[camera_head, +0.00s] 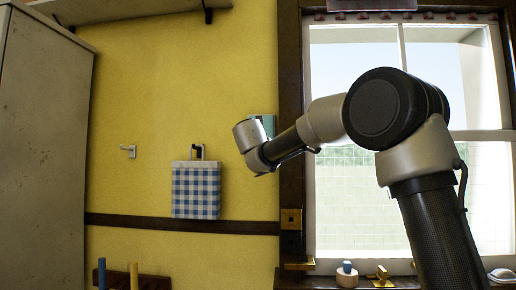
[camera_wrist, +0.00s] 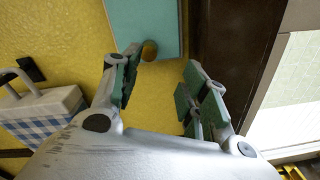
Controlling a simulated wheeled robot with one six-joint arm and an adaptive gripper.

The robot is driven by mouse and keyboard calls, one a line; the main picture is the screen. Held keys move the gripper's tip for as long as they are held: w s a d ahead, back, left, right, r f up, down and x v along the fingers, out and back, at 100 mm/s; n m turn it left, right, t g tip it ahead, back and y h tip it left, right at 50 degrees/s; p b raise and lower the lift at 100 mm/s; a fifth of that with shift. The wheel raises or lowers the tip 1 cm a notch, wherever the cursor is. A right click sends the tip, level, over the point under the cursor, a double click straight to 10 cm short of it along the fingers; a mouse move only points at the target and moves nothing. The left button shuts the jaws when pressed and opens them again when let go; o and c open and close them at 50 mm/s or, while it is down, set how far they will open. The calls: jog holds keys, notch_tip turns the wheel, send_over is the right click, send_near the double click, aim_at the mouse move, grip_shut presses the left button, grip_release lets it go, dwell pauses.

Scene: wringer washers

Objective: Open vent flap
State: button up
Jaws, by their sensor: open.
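A teal panel (camera_wrist: 150,20) with a round brass-coloured knob (camera_wrist: 150,50) at its lower edge is on the yellow wall; it looks like the vent flap. In the head view a sliver of the teal panel (camera_head: 268,123) shows behind my wrist, left of the window frame. I cannot tell how far the flap stands from the wall. My gripper (camera_wrist: 160,78) is open and empty, its green-padded fingers spread just below the panel. The knob lies near the left finger's tip; contact cannot be told. In the head view my wrist hides the fingers.
A blue-checked cloth bag (camera_head: 196,192) hangs on a wall hook left of my gripper. A white hook (camera_head: 128,151) is farther left, beside a tall grey cabinet (camera_head: 40,140). The dark window frame (camera_head: 291,100) stands close on the right. Small items, including a pink-and-blue one (camera_head: 346,275), stand on the sill.

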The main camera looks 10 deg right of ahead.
jog(key=w+n, duration=0.1)
jog(key=w, duration=0.4)
jog(key=w+d+n, duration=0.1)
jog(key=w, duration=0.1)
jog(key=shift+w+r+n+t, duration=0.3)
jog(key=shift+w+r, duration=0.05)
grip_shut()
